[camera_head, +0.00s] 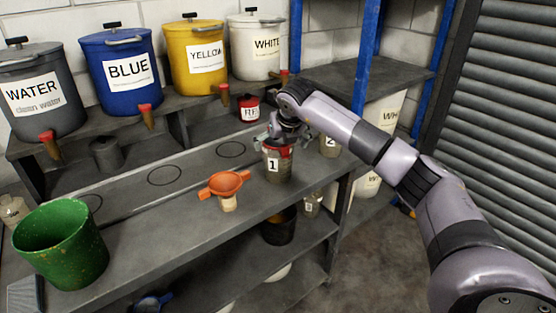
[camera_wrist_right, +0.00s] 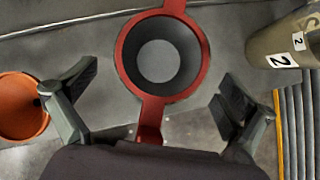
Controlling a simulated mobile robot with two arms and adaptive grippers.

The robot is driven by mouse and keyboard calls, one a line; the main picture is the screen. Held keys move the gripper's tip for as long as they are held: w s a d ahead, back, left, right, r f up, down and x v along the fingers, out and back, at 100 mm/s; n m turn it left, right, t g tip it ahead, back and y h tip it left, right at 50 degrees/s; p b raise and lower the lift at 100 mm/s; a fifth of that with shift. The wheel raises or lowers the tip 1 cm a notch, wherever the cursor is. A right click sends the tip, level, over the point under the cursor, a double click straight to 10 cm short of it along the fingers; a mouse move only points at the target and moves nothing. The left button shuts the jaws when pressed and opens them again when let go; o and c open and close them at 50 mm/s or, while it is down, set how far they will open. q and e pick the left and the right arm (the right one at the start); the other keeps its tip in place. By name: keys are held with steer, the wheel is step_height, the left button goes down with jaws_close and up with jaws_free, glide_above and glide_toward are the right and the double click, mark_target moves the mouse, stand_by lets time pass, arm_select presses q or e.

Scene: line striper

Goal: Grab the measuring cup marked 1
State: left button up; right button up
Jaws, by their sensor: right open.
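The measuring cup marked 1 (camera_head: 277,172) stands upright near the front edge of the bench's top in the head view. A red ring-shaped piece with two tabs (camera_wrist_right: 129,55) sits around its top in the right wrist view, with a dark round inside; I cannot tell whether it is part of the cup. My right gripper (camera_head: 279,138) is over the top of the cup. In the wrist view my right gripper (camera_wrist_right: 158,92) is open, one finger on each side of the red ring, with gaps showing. My left gripper is not in view.
The cup marked 2 (camera_head: 329,146) stands to the right, also in the wrist view (camera_wrist_right: 280,45). An orange funnel (camera_head: 225,184) is to the left. A green bucket (camera_head: 62,250) stands at the left front. Paint buckets, including a blue one (camera_head: 118,70), line the back shelf.

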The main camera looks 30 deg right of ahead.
steer(key=shift+x, duration=1.55)
steer(key=shift+c, duration=0.4)
steer(key=shift+r, duration=0.1)
steer(key=c, duration=1.5)
